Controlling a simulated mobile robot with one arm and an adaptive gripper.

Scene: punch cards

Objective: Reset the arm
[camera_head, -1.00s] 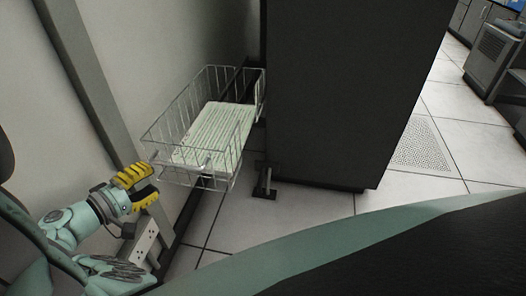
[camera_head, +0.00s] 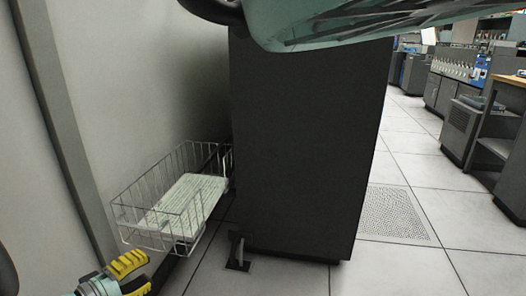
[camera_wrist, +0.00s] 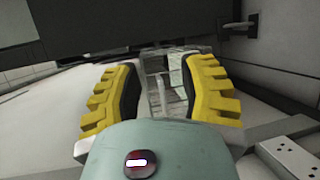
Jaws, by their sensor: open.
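My gripper (camera_head: 136,275) is at the lower left of the head view, with yellow ridged fingers. It is open and empty, just below and to the left of a wire basket (camera_head: 122,212), and apart from it. In the wrist view the two yellow fingers of my gripper (camera_wrist: 160,88) stand wide apart, and the wire basket shows small and partly hidden between them. The basket holds a stack of pale printed paper (camera_head: 188,196). Most of my arm is outside the head view.
A tall dark cabinet (camera_head: 300,150) stands right of the basket. A pale wall (camera_head: 130,90) is behind and to the left. A power outlet strip (camera_wrist: 292,156) is at the lower right of the wrist view. Tiled floor (camera_head: 400,270) is open to the right, with more machines beyond.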

